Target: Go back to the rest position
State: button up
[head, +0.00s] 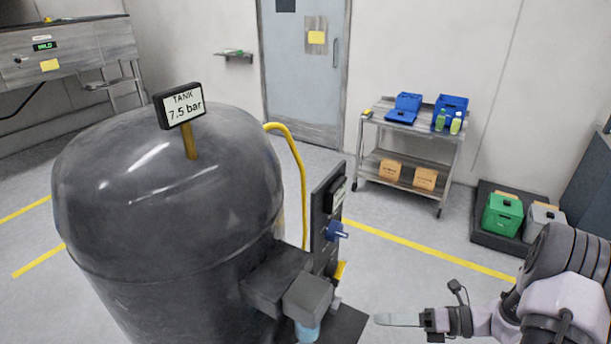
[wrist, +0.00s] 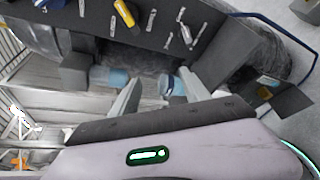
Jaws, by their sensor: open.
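My gripper (head: 382,320) is at the lower right of the head view, at the end of my arm, pointing left toward the dark tank's fittings. In the wrist view my gripper (wrist: 158,88) shows two pale fingers spread apart with nothing held between them. Beyond the fingers are a dark panel (wrist: 140,30) bearing several small metal parts and a yellow one, and pale blue cylindrical parts. I cannot tell how far the fingertips are from these.
A large dark tank (head: 165,215) with a "7.5 bar" display (head: 183,106) fills the left. An upright panel (head: 324,215) with a blue handle (head: 337,231) stands beside it. A trolley (head: 400,129) holds blue boxes. Green and grey boxes sit at right. Floor between is clear.

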jog(key=s+a+r+n+g+h+b, duration=0.1)
jog(key=s+a+r+n+g+h, duration=0.25)
jog(key=a+r+n, duration=0.55)
jog(key=s+a+r+n+t+h+b, duration=0.2)
jog(key=s+r+n+h, duration=0.7)
jog(key=n, duration=1.1)
jog(key=s+a+r+t, duration=0.1)
jog(key=s+a+t, duration=0.1)
jog(key=s, duration=0.1)
jog(key=shift+a+t+b, duration=0.2)
jog(key=shift+t+b, duration=0.1)
jog(key=shift+t, duration=0.05)
